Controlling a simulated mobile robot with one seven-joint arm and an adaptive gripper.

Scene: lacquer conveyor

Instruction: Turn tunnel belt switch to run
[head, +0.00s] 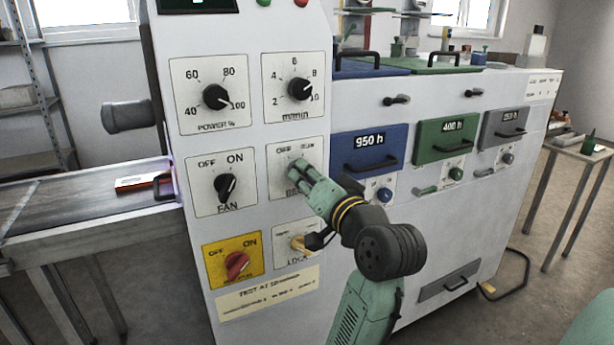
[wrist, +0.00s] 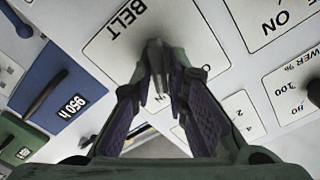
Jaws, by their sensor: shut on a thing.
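The tunnel belt switch is on a white plate (head: 276,160) in the middle of the control panel in the head view, with OFF and a partly hidden second word along its top. My gripper (head: 297,168) covers its knob there. In the wrist view, the plate marked BELT (wrist: 125,28) shows upside down, and the dark knob (wrist: 156,55) stands between my fingers. My gripper (wrist: 158,82) is shut on this knob. Which mark the knob points to cannot be told.
Nearby are the FAN knob (head: 227,187), the m/min dial (head: 300,89), the red knob on yellow (head: 237,264) and the LOCK switch (head: 300,243), close below my gripper. A conveyor (head: 90,205) enters at left. Drawers with handles, such as the blue one (head: 350,145), are at right.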

